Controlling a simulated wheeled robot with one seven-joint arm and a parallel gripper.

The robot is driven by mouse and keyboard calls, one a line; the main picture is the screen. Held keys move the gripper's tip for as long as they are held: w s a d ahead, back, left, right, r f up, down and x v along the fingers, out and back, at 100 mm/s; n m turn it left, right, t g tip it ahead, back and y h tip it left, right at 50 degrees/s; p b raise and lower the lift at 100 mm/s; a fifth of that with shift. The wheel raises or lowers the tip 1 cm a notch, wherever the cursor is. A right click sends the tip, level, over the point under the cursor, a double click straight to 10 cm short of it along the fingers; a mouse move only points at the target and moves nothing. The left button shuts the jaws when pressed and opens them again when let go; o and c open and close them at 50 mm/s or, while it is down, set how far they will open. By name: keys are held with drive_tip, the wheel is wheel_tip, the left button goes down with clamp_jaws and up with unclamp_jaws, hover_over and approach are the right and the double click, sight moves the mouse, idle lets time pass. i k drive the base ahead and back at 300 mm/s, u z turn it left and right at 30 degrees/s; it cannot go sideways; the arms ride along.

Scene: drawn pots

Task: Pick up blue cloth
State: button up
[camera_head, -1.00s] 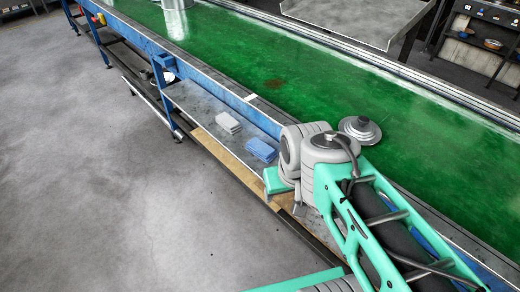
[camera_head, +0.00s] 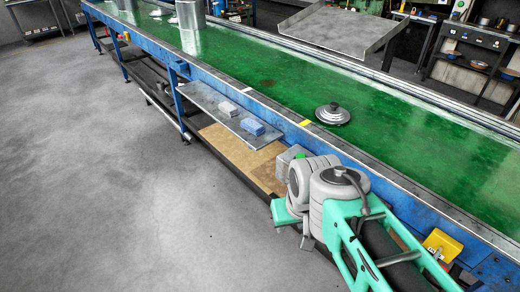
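The blue cloth (camera_head: 253,126) is a small folded block on a grey metal side shelf (camera_head: 205,101) along the conveyor's near side. A grey-white folded cloth (camera_head: 228,108) lies just left of it, apart from it. My arm comes in from the lower right. Its grey and mint-green end lies to the right of and nearer than the blue cloth, clear of it. The fingers of my gripper are not visible, hidden behind or below the arm's end.
A green conveyor table (camera_head: 270,70) runs beside the shelf. A metal pot lid (camera_head: 333,113) lies on it, and a tall metal pot (camera_head: 191,28) stands farther back. A brown board (camera_head: 235,150) is below the shelf. The grey floor (camera_head: 110,190) at left is open.

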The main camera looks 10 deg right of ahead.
sight(254, 128)
drive_tip(key=u, duration=1.15)
drive_tip(key=i, duration=1.85)
drive_tip(key=z, duration=1)
drive_tip(key=i, duration=0.4)
drive_tip(key=z, duration=0.4)
